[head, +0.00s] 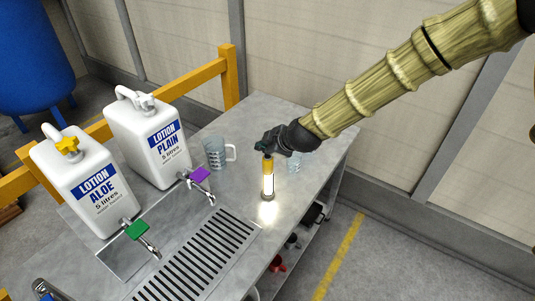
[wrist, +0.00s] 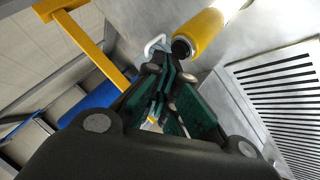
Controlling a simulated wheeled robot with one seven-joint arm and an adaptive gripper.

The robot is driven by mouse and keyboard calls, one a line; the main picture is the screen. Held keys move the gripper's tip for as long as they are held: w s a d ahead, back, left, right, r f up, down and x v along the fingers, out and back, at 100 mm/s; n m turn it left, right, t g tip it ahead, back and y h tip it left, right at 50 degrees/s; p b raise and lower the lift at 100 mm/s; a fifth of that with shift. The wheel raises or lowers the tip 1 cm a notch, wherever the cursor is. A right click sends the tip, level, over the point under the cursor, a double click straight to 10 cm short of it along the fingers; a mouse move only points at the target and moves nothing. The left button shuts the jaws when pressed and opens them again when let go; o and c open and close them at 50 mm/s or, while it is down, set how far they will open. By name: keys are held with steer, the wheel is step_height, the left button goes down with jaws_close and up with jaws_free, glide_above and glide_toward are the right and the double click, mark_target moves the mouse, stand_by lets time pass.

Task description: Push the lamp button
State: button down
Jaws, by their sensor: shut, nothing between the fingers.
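The lamp (head: 268,184) is a slim upright tube with a yellow upper part, standing on the grey bench. Its lower part glows and a bright patch lies on the bench around its foot. My gripper (head: 266,148) is shut and empty, with its fingertips close by the lamp's top. In the wrist view, the lamp's yellow body (wrist: 207,27) ends in a dark round cap (wrist: 182,46), just beyond and beside my fingertips (wrist: 166,68). I cannot tell whether they touch. The button itself is not clearly distinguishable.
White jugs of aloe lotion (head: 85,190) and plain lotion (head: 150,145), with taps, stand left. A measuring jug (head: 215,153) is left of the lamp; another clear vessel (head: 295,162) is partly behind my gripper. A slotted drain (head: 205,250) lies in front. A yellow rail (head: 205,75) runs behind.

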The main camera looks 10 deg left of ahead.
mark_target(265, 159)
step_height(265, 159, up, 6)
steer(key=p, duration=0.3)
stand_by(0.6)
